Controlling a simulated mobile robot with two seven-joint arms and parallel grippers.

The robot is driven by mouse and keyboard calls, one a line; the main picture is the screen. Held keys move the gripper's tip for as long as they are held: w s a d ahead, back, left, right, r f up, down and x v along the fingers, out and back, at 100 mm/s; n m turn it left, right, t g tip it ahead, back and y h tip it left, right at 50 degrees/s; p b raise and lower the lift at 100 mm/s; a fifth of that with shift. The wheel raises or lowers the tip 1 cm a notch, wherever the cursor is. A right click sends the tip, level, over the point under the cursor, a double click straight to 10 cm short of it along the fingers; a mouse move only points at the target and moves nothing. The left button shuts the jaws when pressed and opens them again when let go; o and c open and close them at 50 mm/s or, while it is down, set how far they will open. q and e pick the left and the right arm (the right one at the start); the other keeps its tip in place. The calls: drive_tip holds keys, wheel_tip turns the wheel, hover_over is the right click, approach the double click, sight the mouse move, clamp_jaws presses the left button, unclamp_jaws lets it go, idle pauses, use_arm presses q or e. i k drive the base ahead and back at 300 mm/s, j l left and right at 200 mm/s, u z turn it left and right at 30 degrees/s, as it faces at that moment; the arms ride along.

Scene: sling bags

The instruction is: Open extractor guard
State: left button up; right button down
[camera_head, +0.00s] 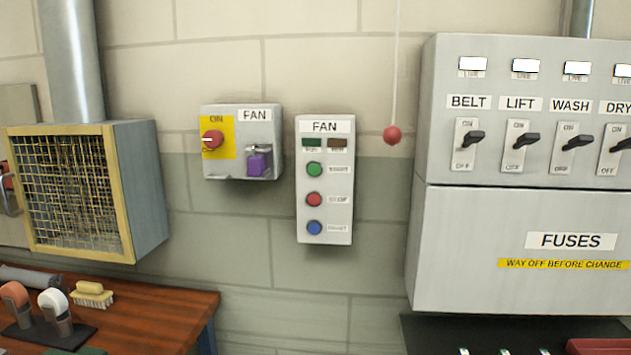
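The extractor guard (72,192) is a wire mesh panel in a yellow frame on the front of a grey extractor box (140,190) at the left. The guard looks closed, its frame flat against the box. The mesh looks brown and dirty, and what lies behind it is hard to make out. A grey duct (72,60) rises from the top of the box. Neither of my grippers is in view.
A FAN isolator (240,112) with a red knob and purple padlock, and a FAN button panel (325,225), are on the wall. A red ball pull (392,135) hangs on a cord. A switch and fuse cabinet (470,215) is at right. A wooden bench (150,320) with tools stands below.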

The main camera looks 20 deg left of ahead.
sight(108, 131)
drive_tip(key=k+u, duration=0.15)
drive_tip(key=u, duration=1.8)
drive_tip(key=i+j+z, duration=0.15)
drive_tip(key=z, duration=0.2)
drive_tip(key=i+j+z, duration=0.1)
drive_tip(key=j+z, duration=0.45)
drive_tip(key=z, duration=0.2)
drive_tip(key=i, duration=0.05)
